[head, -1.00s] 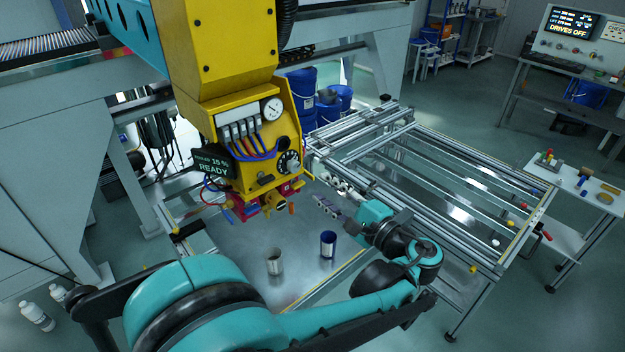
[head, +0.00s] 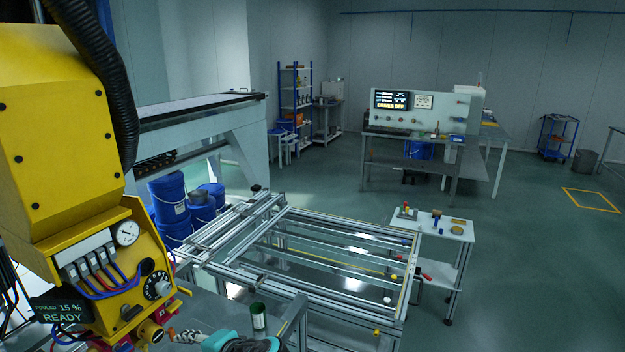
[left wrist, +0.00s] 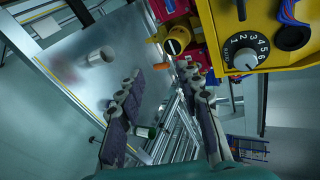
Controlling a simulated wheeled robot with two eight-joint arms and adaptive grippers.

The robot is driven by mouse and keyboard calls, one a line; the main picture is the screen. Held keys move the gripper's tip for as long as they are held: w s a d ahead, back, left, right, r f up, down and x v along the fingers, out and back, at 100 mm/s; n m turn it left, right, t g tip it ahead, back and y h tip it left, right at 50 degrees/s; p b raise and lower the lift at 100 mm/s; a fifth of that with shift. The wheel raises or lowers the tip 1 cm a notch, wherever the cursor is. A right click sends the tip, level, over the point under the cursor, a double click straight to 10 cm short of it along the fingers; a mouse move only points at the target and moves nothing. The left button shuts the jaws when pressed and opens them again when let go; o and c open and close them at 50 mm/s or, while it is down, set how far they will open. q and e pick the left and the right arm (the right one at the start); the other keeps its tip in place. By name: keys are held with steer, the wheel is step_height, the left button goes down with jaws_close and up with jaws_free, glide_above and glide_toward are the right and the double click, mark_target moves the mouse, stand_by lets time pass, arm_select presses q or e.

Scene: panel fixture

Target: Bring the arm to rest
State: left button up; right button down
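My left arm shows only at the bottom edge of the head view, as a teal wrist with part of the left gripper (head: 184,336) just below the yellow machine head (head: 105,265). In the left wrist view the left gripper (left wrist: 160,85) has its two dark-padded fingers well apart, with nothing held between them. A silvery cup (left wrist: 100,56) stands on the metal plate beyond the left finger. My right gripper is in neither view.
The yellow head with its dial (left wrist: 246,54) and nozzle is close to the gripper. An aluminium frame (head: 300,245) stands right of it. Blue drums (head: 168,195), a small side table (head: 455,228) and a control console (head: 420,106) stand farther off. Floor at right is open.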

arm_select(q)
steer(key=s+d+f+n+t+h, duration=0.1)
steer(key=s+d+f+n+h, duration=0.6)
steer(key=s+h, duration=0.3)
steer(key=shift+d+f+n+h, duration=0.3)
steer(key=shift+d+f+h, duration=0.2)
steer(key=shift+d+f, duration=0.25)
steer(key=shift+s, duration=0.1)
